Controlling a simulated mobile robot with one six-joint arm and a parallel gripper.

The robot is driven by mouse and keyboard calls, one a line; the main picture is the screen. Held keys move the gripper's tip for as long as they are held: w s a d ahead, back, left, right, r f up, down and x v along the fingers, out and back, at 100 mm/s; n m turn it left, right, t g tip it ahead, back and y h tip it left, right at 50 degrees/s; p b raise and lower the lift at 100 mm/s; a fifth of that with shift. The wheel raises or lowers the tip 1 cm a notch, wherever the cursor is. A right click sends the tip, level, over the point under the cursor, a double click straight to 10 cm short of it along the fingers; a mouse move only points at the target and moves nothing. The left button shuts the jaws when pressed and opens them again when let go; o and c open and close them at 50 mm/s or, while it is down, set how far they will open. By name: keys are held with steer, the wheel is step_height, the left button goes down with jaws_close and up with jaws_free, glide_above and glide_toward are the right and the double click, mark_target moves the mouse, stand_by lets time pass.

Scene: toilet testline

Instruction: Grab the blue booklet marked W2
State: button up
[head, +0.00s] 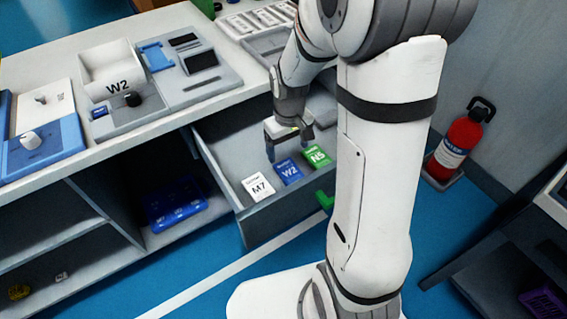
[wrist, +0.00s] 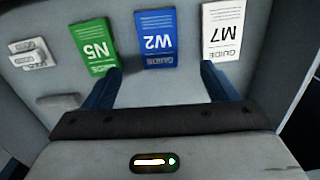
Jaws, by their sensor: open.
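The blue booklet marked W2 (head: 288,171) lies in an open drawer, between a white booklet marked M7 (head: 258,187) and a green booklet marked N5 (head: 317,156). In the wrist view the blue W2 booklet (wrist: 156,38) shows upside down at the top middle, with green N5 (wrist: 94,47) to its left and white M7 (wrist: 223,31) to its right. My gripper (head: 289,150) is over the drawer, just behind the W2 booklet. In the wrist view my gripper's blue fingers (wrist: 161,82) are apart, pointing toward the W2 booklet with nothing between them.
The drawer (head: 225,140) has raised walls around the booklets. Small white labelled items (wrist: 30,54) lie at the drawer's side in the wrist view. The counter (head: 150,115) above holds a W2 holder (head: 112,70) and devices. A red fire extinguisher (head: 457,140) stands at right.

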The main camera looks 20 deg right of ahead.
mark_target(289, 170)
step_height(289, 170, down, 9)
steer(key=shift+d+r+b, duration=0.1)
steer(key=shift+d+b, duration=0.05)
steer(key=shift+b, duration=0.95)
steer(key=shift+c, duration=0.4)
steer(key=c, duration=1)
